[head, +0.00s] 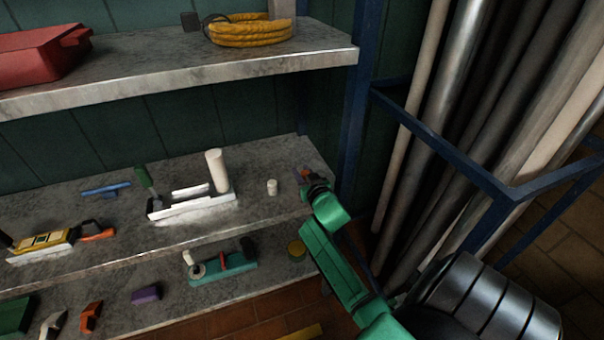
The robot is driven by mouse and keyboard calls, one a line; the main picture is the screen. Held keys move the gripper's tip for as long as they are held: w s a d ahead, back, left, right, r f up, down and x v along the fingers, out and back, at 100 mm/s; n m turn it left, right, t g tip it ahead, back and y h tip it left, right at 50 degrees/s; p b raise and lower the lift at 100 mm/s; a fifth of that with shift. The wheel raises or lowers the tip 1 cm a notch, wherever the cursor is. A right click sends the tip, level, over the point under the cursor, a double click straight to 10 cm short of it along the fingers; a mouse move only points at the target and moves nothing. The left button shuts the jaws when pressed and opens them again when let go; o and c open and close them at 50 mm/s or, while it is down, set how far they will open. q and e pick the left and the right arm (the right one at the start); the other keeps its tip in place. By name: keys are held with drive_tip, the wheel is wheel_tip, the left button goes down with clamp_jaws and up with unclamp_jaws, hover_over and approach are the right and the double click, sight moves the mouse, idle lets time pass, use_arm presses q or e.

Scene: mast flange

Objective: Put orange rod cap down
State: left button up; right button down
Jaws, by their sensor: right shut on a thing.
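My right gripper (311,183) is at the right end of the middle shelf (120,222), on its green arm reaching in from the lower right. It is shut on a small orange thing, which looks like the orange rod cap (305,173); only a bit of it shows past the dark jaws. I cannot tell whether the cap touches the shelf. My left gripper is out of view.
A small white cylinder (272,187) stands just left of the gripper. Further left is a silver tray-like tool with a white post (217,170). A blue shelf upright (353,130) and a rack of pipes (440,120) stand close on the right.

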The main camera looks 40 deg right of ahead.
drive_tip(key=shift+f, duration=0.15)
drive_tip(key=c, duration=0.6)
unclamp_jaws()
drive_tip(key=shift+r, duration=0.3)
drive_tip(key=p+v, duration=0.1)
drive_tip(key=v, duration=1.1)
